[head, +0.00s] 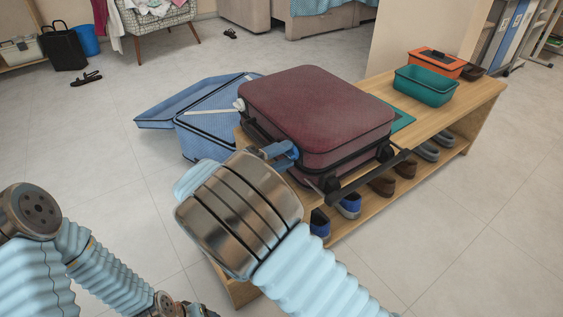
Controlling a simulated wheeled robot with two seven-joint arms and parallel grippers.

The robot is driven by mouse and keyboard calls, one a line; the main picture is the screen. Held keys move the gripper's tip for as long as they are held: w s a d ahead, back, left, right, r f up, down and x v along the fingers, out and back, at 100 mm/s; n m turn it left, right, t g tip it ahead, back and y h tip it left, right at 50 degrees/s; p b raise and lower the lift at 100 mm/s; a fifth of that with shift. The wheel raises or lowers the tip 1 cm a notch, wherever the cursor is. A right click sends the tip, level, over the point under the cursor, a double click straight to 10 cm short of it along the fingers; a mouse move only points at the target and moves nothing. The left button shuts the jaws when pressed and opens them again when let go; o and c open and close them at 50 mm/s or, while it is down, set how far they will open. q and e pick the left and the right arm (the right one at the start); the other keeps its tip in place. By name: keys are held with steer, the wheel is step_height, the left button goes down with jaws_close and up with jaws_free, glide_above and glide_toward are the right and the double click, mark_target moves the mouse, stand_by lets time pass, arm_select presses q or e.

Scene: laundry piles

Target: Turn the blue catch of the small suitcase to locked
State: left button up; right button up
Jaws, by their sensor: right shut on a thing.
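The small suitcase (315,105) is dark maroon with black trim. It lies flat and closed on a wooden shoe bench. Its blue catch (288,150) is on the near side, close to the left end of the black handle. My right gripper (276,154) is at the catch and shut on it. My right wrist hides most of the fingers and part of the catch, so I cannot tell the catch's exact angle. My left arm shows at the lower left, but its gripper is out of view.
The wooden bench (480,92) carries a teal bin (425,87) and an orange box (436,63) at its far end. Shoes (382,186) stand on its lower shelf. An open blue suitcase (205,125) lies behind on the floor. The floor at right is clear.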

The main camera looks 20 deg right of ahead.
steer(key=shift+f+m+b, duration=0.1)
steer(key=shift+m+b, duration=0.4)
steer(key=shift+m, duration=0.3)
steer(key=o, duration=1)
steer(key=shift+o, duration=0.2)
steer(key=p+v, duration=0.1)
steer(key=v, duration=1.3)
steer(key=shift+d, duration=0.1)
